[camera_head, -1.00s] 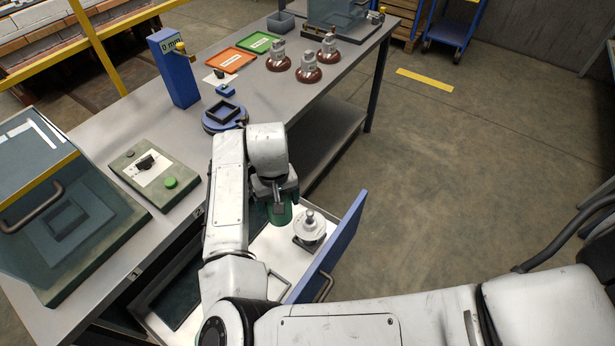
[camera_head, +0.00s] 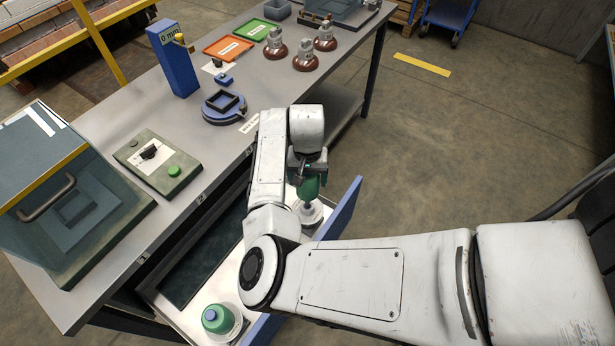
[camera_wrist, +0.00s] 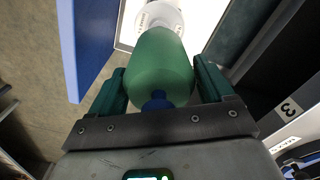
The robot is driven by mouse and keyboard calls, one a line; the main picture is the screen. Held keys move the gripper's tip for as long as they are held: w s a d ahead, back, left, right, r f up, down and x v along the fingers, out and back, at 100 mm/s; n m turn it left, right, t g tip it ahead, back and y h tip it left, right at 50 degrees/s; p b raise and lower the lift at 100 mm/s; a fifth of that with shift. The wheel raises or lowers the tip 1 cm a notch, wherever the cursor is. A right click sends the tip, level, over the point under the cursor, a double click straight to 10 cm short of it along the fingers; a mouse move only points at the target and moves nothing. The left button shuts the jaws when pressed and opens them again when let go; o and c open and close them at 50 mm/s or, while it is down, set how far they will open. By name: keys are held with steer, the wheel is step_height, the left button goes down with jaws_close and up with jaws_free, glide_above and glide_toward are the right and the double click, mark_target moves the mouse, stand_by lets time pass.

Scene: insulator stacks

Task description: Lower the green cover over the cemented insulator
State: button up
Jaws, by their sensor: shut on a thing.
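My gripper (camera_head: 308,170) is shut on the green cover (camera_head: 309,187), a rounded cup with a blue knob. The cover is also between the jaws in the wrist view (camera_wrist: 160,65). It hangs above the white insulator (camera_head: 312,214), which stands in the open drawer and is partly hidden by the cover and gripper. In the wrist view the white insulator (camera_wrist: 158,17) shows just beyond the cover's far end. I cannot tell whether the cover's rim touches it or surrounds its top.
The open drawer (camera_head: 180,290) has a blue front (camera_head: 340,207) close to the right of the gripper. Another green cover (camera_head: 217,318) sits on a white base at the drawer's near end. Several brown-based insulators (camera_head: 305,62) stand on the bench.

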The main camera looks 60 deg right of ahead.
steer(key=shift+f+b, duration=2.85)
steer(key=shift+f, duration=2.35)
steer(key=o, duration=0.9)
steer(key=shift+o, duration=0.2)
step_height(320, 180, up, 11)
steer(key=shift+f+p, duration=0.1)
steer(key=shift+p, duration=0.2)
steer(key=shift+d, duration=0.1)
